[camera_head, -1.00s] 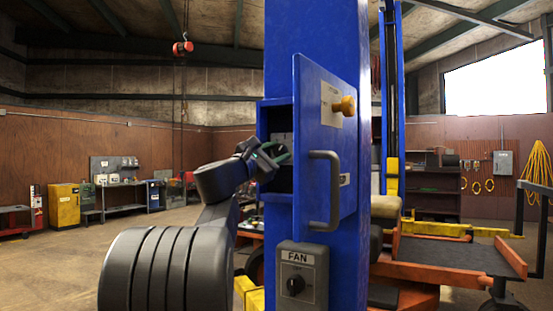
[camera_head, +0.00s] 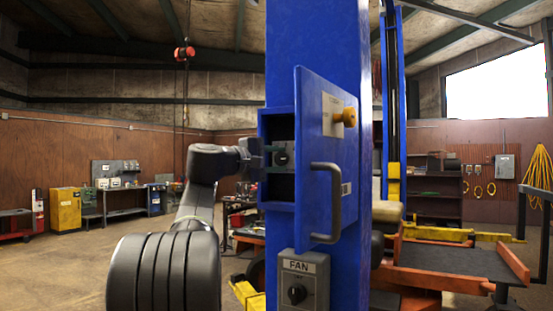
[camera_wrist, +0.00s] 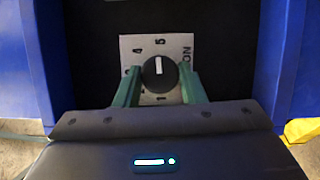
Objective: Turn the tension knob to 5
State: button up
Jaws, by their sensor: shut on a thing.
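The tension knob (camera_wrist: 159,72) is round and black with a white pointer mark, on a pale dial plate (camera_wrist: 132,46) with numbers. In the wrist view its pointer stands straight up, toward the 5 printed above it. The 4 is at upper left and a 1 shows below. My gripper (camera_wrist: 156,84) has its two green fingers on either side of the knob and is shut on it. In the head view the knob (camera_head: 281,155) shows inside the open blue box, with my gripper (camera_head: 272,155) reaching in from the left.
The box's blue door (camera_head: 326,120) stands open to the right, with an orange-yellow knob (camera_head: 349,117) and a grey handle (camera_head: 328,205). A grey FAN switch box (camera_head: 303,268) is below. The box's side walls are close around my gripper.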

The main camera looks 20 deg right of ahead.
jog(key=shift+f+m, duration=0.1)
jog(key=shift+m, duration=0.4)
jog(key=o, duration=1)
jog(key=shift+a, duration=0.1)
jog(key=b+v, duration=0.3)
jog(key=v, duration=1)
jog(key=shift+s+a+r, duration=0.15)
jog(key=shift+a+r, duration=0.05)
jog(key=shift+a, duration=0.05)
jog(key=p+x, duration=0.3)
jog(key=x, duration=1)
jog(key=shift+d+f, duration=0.1)
jog(key=shift+d, duration=0.3)
